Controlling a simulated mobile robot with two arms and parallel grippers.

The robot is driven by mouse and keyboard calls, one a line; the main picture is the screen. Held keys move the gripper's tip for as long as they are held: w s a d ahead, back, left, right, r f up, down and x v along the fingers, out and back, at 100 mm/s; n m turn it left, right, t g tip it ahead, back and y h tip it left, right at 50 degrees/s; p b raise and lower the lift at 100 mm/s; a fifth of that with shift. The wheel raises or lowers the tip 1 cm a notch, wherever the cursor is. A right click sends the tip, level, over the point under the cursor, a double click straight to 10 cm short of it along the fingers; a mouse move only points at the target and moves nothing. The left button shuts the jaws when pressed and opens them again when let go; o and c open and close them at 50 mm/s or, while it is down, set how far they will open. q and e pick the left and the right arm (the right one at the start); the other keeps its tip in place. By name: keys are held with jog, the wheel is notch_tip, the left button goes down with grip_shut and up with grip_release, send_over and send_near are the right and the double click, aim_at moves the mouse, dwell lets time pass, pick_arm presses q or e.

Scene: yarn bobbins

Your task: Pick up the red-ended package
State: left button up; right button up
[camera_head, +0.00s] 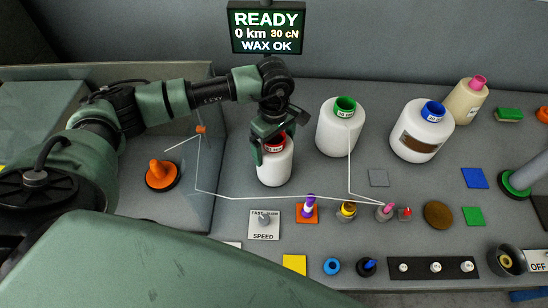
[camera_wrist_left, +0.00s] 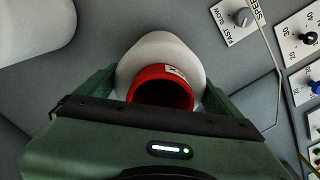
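The red-ended package (camera_head: 275,169) is a white bobbin with a red ring at its top, standing upright on the grey table. In the left wrist view its red end (camera_wrist_left: 160,92) faces the camera, with a small white label on the rim. My left gripper (camera_head: 271,140) is directly above it, pointing down. Its fingers (camera_wrist_left: 160,98) are spread, one on each side of the red end, and look open. Contact with the package cannot be made out. The gripper partly hides the package top. My right gripper is not in view.
A green-ended white package (camera_head: 336,132) and a blue-ended one (camera_head: 418,137) stand to the right, with a beige pink-ended one (camera_head: 466,101) behind. White yarn (camera_head: 285,198) runs in front of the red-ended package. An orange peg (camera_head: 161,174) is at left, a speed dial (camera_head: 264,224) in front.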

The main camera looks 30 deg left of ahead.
pick_arm(q)
jog(key=c, duration=1)
jog(key=shift+r, duration=0.1)
notch_tip(320, 180, up, 20)
jog(key=b, duration=0.5)
